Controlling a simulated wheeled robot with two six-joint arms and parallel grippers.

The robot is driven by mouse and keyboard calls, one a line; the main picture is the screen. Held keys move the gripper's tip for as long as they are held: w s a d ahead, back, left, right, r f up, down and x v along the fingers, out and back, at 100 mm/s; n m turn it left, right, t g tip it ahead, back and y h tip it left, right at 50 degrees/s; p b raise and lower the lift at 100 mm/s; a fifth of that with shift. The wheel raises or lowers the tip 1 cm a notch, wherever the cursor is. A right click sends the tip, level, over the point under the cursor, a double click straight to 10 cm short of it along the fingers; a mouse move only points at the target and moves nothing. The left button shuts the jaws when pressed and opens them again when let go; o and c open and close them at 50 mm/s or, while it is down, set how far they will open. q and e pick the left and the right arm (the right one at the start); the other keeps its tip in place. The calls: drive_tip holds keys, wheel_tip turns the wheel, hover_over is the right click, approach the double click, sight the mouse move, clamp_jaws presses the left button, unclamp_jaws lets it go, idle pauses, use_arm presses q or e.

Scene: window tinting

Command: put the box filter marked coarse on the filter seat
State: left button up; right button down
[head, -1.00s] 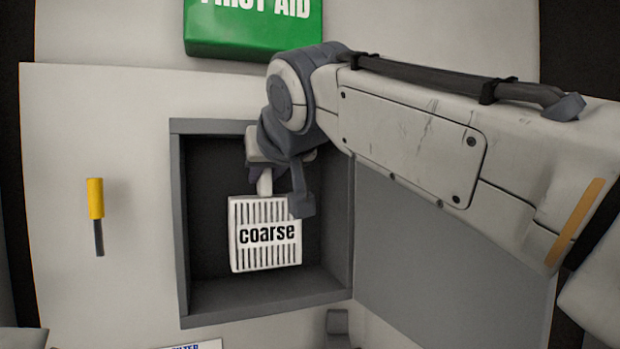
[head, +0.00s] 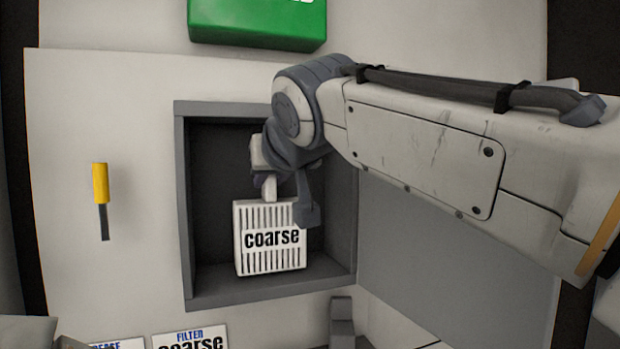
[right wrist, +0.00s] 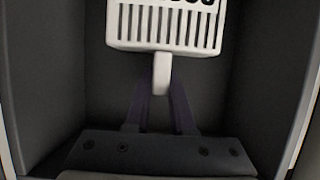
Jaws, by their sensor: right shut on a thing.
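The white slatted box filter marked coarse (head: 269,255) is upright inside a grey-framed recess (head: 184,220) in the wall. My right gripper (head: 270,186) is shut on the tab at the filter's top. In the right wrist view the dark fingers (right wrist: 160,102) close on this tab, and the filter (right wrist: 165,28) shows with its lettering upside down and cut off. The filter's lower edge is close to the recess floor; I cannot tell if they touch. No separate filter seat can be made out inside the dark recess. My left gripper is not in view.
A grey panel (head: 450,255) lies to the right of the recess, partly behind my right arm. A yellow-handled tool (head: 101,185) is on the wall at left. A green box (head: 258,22) is above. A label reading filter coarse (head: 190,340) is below.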

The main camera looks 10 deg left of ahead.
drive_tip(key=c, duration=0.8)
unclamp_jaws()
drive_tip(key=shift+o, duration=0.2)
drive_tip(key=shift+r, duration=0.1)
drive_tip(key=shift+r+p, duration=0.25)
drive_tip(key=shift+p, duration=0.05)
drive_tip(key=shift+r+p, duration=0.45)
drive_tip(key=b+v, duration=0.4)
drive_tip(key=v, duration=0.8)
drive_tip(key=shift+f, duration=0.2)
